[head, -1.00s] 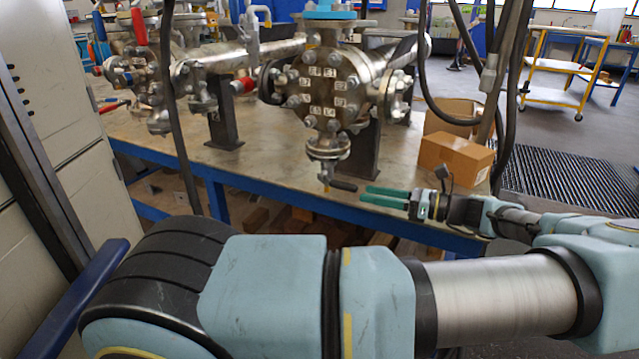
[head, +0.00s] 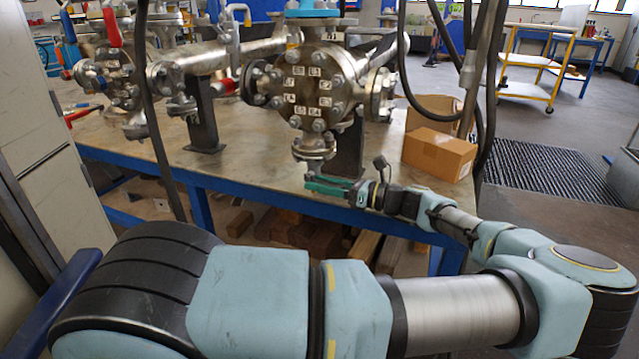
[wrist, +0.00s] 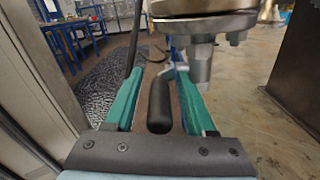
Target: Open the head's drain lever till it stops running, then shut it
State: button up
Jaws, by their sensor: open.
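The flanged vessel head (head: 308,88) is a round steel plate with bolts and small white labels. Its drain fitting (head: 314,147) hangs under it at the table's front edge. In the wrist view the black drain lever handle (wrist: 160,105) points toward me, between the green fingers of my gripper (wrist: 160,74). The jaws are open, one on each side of the handle, with gaps showing. In the head view my gripper (head: 328,187) is just below the drain fitting, and the lever is mostly hidden there. I cannot see any liquid running.
A cardboard box (head: 439,154) stands on the table right of the head. Black hoses (head: 487,110) hang in front at the right. Another flanged vessel (head: 112,82) with red handles is at the left. The blue table edge (head: 262,195) runs just behind my gripper.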

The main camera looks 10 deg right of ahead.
jog(key=shift+w+a, duration=0.1)
jog(key=shift+a, duration=0.1)
grip_shut()
jog(key=shift+a, duration=0.1)
jog(key=shift+f, duration=0.15)
dwell(1.1)
